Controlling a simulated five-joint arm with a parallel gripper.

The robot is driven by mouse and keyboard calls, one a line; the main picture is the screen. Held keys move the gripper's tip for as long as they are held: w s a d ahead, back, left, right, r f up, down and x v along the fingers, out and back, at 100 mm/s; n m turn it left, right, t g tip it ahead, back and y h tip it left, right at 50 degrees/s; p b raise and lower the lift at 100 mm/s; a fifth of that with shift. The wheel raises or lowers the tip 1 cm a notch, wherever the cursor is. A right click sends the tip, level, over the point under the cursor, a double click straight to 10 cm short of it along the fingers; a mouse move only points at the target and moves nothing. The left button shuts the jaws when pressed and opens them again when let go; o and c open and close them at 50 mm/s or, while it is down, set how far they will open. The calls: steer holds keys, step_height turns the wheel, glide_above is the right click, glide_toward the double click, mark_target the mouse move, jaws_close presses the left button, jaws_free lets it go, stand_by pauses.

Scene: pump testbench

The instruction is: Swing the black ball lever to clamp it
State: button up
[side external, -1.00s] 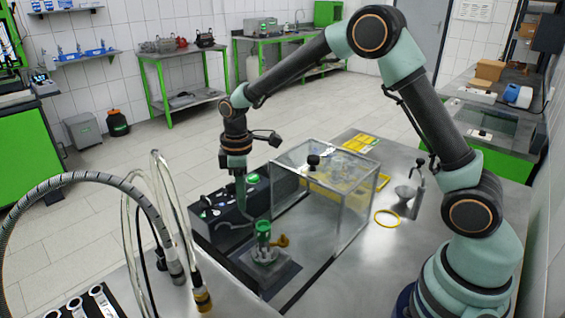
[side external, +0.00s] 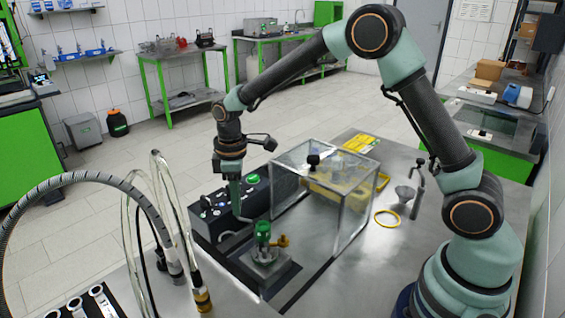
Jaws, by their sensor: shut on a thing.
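The pump, with a green top (side external: 263,232) and a brass side fitting (side external: 283,241), stands upright on a dark base plate (side external: 270,278) in the side external view. My gripper (side external: 240,214) is just left of and behind the pump, low at the front face of the black control box. Its narrow fingers are shut on the black ball lever, which is too small and too covered by the fingers to make out. The lever's exact angle cannot be told.
The black control box (side external: 215,222) with knobs and a green button stands behind the gripper. A clear cover box (side external: 345,215) with a black knob stands right of the pump. Hoses (side external: 160,215) rise at the left front. A yellow ring (side external: 387,218) lies on the bench at right.

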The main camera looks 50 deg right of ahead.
steer(key=shift+s+a+f, duration=0.1)
steer(key=shift+s+a, duration=0.2)
steer(key=shift+a, duration=0.2)
steer(key=shift+s+a, duration=0.45)
stand_by(0.3)
